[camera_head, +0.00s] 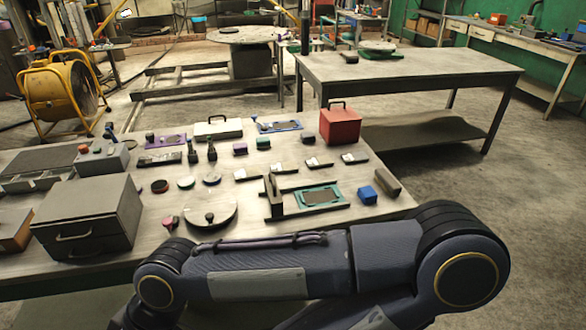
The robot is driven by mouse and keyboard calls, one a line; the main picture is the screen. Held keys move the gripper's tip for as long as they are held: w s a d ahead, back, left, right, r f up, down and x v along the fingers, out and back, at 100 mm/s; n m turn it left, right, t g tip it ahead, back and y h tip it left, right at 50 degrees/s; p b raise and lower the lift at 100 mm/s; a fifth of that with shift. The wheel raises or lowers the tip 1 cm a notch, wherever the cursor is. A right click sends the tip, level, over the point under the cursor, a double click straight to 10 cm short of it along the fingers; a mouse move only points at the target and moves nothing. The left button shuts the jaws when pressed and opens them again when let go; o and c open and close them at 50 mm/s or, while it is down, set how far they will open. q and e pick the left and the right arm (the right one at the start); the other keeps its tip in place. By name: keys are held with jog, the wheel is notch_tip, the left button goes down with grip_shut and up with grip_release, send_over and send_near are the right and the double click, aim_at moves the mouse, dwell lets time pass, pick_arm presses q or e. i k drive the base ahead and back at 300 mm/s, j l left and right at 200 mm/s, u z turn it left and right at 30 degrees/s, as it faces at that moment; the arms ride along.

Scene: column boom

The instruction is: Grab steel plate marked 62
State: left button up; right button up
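Several small flat steel plates lie in a slanting row on the near table's right half: one plate (247,174), a second plate (284,168), a third plate (319,163) and a fourth plate (355,158). Each looks pale with a darker part. Their markings are too small to read, so I cannot tell which is marked 62. One of my arms crosses the bottom of the view, in front of the table's near edge. No gripper shows, and I cannot see whether either one holds anything.
Several small blocks and tools stand behind the plates. A second table (440,75) stands behind.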

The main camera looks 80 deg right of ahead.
aim_at(248, 173)
jog(key=z, duration=2.75)
